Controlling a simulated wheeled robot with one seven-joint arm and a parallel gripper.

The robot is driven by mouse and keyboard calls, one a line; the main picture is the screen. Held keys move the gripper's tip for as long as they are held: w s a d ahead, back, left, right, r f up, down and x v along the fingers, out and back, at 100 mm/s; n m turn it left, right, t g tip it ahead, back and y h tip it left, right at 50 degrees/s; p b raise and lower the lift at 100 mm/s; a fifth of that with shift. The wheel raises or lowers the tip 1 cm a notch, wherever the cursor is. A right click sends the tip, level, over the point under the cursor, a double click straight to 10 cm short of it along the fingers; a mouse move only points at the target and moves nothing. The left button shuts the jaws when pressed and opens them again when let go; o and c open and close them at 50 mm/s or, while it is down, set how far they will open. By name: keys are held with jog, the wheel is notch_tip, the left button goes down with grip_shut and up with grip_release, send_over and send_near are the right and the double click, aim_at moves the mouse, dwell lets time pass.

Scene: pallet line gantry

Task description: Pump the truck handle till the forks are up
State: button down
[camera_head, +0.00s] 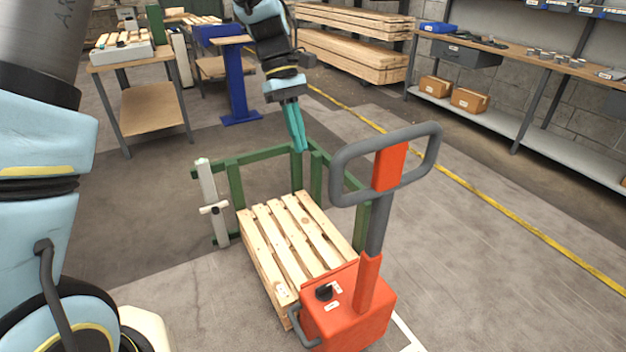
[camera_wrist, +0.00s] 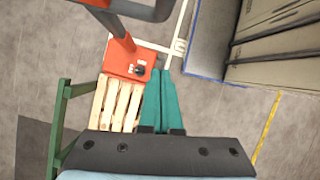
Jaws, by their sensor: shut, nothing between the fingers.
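The pallet truck's handle (camera_head: 386,165) is a grey loop with an orange centre on a grey and orange shaft, standing nearly upright. The truck's orange body (camera_head: 345,312) has a black knob on top and sits at the front end of a wooden pallet (camera_head: 290,240). The forks are hidden by the pallet and the body. My gripper (camera_head: 299,142) has teal fingers, shut and empty, pointing down beyond and left of the handle, apart from it. In the wrist view the gripper (camera_wrist: 163,75) shows below the orange body (camera_wrist: 130,62), with the handle (camera_wrist: 115,15) at the top.
A green frame (camera_head: 235,165) stands around the pallet's far end, with a pale latch post (camera_head: 208,190) at its left. A blue pedestal (camera_head: 233,85) and a wooden cart (camera_head: 150,108) stand behind. A shelved workbench (camera_head: 530,60) lines the right. The floor right of the truck is clear.

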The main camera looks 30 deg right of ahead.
jog(key=s+f+p, duration=0.3)
jog(key=s+f, duration=0.3)
jog(key=s, duration=0.1)
jog(key=shift+s+d+f, duration=0.25)
jog(key=shift+d+f, duration=0.1)
